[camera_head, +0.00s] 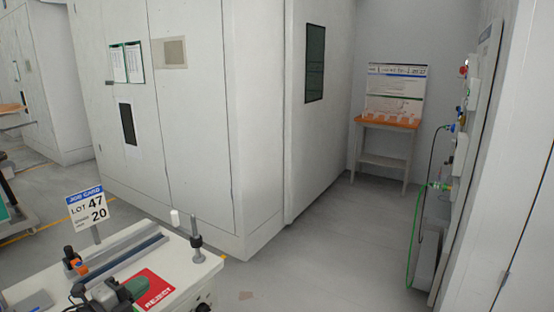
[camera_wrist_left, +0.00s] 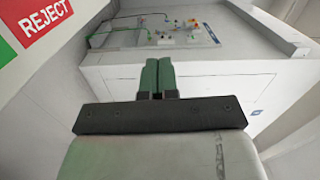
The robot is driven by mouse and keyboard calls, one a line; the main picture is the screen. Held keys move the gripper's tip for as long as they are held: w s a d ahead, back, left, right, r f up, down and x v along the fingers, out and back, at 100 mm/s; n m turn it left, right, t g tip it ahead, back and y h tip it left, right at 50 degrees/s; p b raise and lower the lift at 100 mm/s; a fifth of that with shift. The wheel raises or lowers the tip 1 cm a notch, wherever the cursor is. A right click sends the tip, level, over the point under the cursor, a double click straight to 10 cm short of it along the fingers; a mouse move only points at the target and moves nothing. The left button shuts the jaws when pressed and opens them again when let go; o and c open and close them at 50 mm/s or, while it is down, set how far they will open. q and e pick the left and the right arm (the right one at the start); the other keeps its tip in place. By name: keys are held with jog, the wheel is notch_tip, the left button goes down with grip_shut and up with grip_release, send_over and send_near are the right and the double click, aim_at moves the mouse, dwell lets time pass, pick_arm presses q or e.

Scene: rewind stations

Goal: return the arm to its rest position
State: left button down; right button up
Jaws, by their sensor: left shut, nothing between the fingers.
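My left gripper (camera_head: 137,288) shows low in the head view, over the white bench (camera_head: 188,281) and beside the red REJECT label (camera_head: 154,290). Its dark body partly blends with the items around it there. In the left wrist view the two green fingers of the left gripper (camera_wrist_left: 158,76) are together, with nothing between them. The REJECT label also shows in the wrist view (camera_wrist_left: 45,22), at the upper left, apart from the fingers. My right gripper is in neither view.
A job card sign (camera_head: 86,207) and a dark upright post (camera_head: 196,240) stand on the bench. Large white cabinets (camera_head: 200,120) rise behind it. A wall panel with hoses (camera_head: 462,150) is at the right. An orange-topped table (camera_head: 388,123) stands farther back.

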pick_arm(q)
jog(key=s+d+f+n+g+y, duration=0.3)
jog(key=s+d+f+n+y, duration=0.5)
jog(key=s+d+f+n, duration=0.45)
jog(key=s+a+f+n+g+y, duration=0.15)
jog(key=s+n+g, duration=0.75)
jog(key=s, duration=1.2)
notch_tip(320, 180, down, 22)
jog(key=f+g+p, duration=0.1)
jog(key=p, duration=0.1)
jog(key=s+a+f+g+p, duration=0.1)
jog(key=s+a+f, duration=0.2)
jog(key=s+f, duration=1.2)
jog(key=shift+s+f, duration=0.4)
jog(key=shift+s, duration=0.75)
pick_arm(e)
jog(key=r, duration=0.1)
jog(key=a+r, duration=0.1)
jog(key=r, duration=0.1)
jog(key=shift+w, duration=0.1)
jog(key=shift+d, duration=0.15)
